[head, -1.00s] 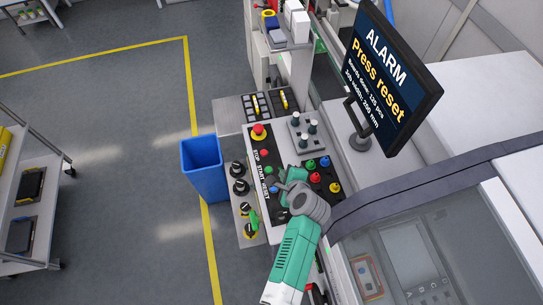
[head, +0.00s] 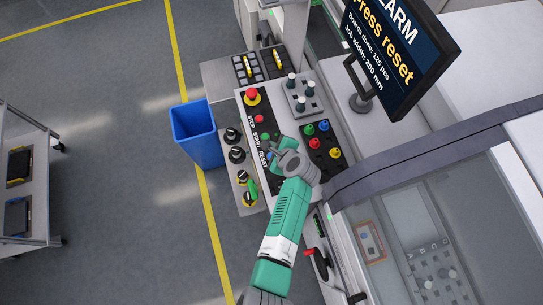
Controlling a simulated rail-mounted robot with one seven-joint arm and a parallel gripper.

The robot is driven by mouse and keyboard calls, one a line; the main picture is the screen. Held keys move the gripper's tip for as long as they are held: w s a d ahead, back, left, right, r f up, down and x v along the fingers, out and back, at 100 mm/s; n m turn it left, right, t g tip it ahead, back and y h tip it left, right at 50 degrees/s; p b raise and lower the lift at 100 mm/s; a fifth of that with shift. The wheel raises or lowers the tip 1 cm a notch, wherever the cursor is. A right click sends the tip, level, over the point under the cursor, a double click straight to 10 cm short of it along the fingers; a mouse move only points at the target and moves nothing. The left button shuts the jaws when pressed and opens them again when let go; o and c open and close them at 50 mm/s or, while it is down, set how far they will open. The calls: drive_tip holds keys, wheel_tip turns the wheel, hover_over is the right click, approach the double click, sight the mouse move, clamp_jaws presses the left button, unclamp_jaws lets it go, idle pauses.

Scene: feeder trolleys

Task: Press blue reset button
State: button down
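The control panel (head: 246,112) carries a black strip labelled STOP, START and RESET. A red button (head: 259,119) and a green button (head: 265,136) are in a row on the strip. The blue reset button (head: 270,156) is at the RESET end, small and partly covered by my gripper. My gripper (head: 276,148) is over that end of the strip, with its tip close to the blue button. I cannot tell whether it touches the button. Its fingers are too small and dark to show whether they are open or shut. The monitor (head: 385,60) shows an alarm and "Press reset".
A red emergency stop (head: 252,95) sits on the panel. Black rotary knobs (head: 236,154) line its left side. A block with coloured knobs (head: 323,141) is right of my gripper, and a grey block with pegs (head: 300,98) is behind. A blue bin (head: 196,135) stands left.

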wheel_tip(320, 180, down, 6)
drive_tip(key=b, duration=0.5)
drive_tip(key=shift+f, duration=0.25)
drive_tip(key=shift+f, duration=0.1)
idle(1.4)
drive_tip(key=shift+f, duration=0.3)
drive_tip(key=shift+f+b, duration=0.45)
drive_tip(key=shift+b, duration=0.1)
idle(0.4)
drive_tip(key=shift+r+p, duration=0.85)
drive_tip(key=shift+p, duration=0.1)
wheel_tip(320, 180, up, 5)
drive_tip(key=p, duration=0.5)
drive_tip(key=shift+r, duration=0.15)
